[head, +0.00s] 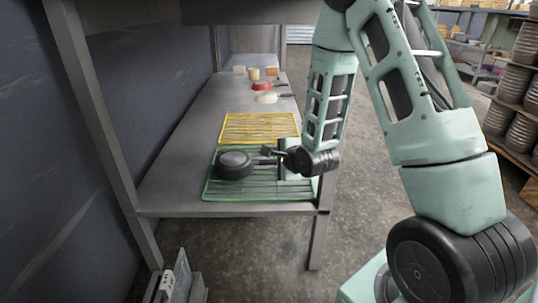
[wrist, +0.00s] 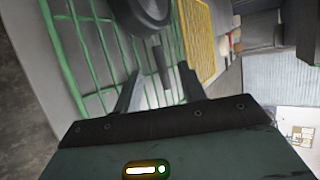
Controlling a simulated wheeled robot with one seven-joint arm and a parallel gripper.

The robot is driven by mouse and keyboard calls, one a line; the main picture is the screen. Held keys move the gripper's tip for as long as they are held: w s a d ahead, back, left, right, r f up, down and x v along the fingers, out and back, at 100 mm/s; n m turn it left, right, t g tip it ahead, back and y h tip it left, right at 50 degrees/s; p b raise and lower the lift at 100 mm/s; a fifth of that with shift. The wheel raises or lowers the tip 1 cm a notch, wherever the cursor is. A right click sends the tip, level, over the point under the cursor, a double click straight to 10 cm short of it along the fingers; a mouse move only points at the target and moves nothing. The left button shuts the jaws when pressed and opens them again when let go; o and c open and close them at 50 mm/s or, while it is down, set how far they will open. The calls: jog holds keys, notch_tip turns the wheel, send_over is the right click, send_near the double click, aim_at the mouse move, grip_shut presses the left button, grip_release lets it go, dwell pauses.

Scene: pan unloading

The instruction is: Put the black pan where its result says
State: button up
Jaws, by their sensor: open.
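The black pan (head: 234,165) rests on the green wire rack (head: 215,193) at the near end of the grey shelf, its handle pointing right toward my gripper (head: 268,154). My gripper is open at the handle's end. In the wrist view the pan (wrist: 150,10) is cut off by the top edge, and its handle (wrist: 161,68) points down between the two spread fingers of my gripper (wrist: 160,90). I cannot tell whether the fingers touch the handle. The yellow wire rack (head: 259,128) lies empty just beyond the green one. No readable result for the pan shows.
A cream pan (head: 266,98) and a red pan (head: 261,86) stand farther back on the shelf (head: 190,135), with small tan blocks (head: 254,73) behind them. A shelf post (head: 100,130) rises at the left. A grey device (head: 178,283) is at the bottom left.

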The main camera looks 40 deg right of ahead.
jog(key=s+a+r+n+g+y, duration=0.25)
jog(key=s+a+n, duration=0.45)
jog(key=a, duration=0.4)
jog(key=s+a+r+n+g+y, duration=0.25)
jog(key=s+a+n+g, duration=0.2)
jog(key=a+n, duration=0.6)
jog(key=s+a+r+n+g+h, duration=0.1)
jog(key=s+a+r+n+g, duration=0.1)
jog(key=s+n, duration=0.4)
jog(key=s+a+r+n+g+h, duration=0.1)
jog(key=s+n, duration=0.5)
jog(key=s, duration=0.6)
jog(key=a+r+g, duration=0.1)
jog(key=a+r, duration=0.1)
jog(key=a, duration=0.1)
jog(key=shift+s+g+h, duration=0.3)
jog(key=shift+s+h, duration=0.1)
jog(key=shift+n, duration=0.25)
notch_tip(320, 180, up, 51)
jog(key=p, duration=5)
jog(key=shift+f+p, duration=0.2)
jog(key=shift+p, duration=0.2)
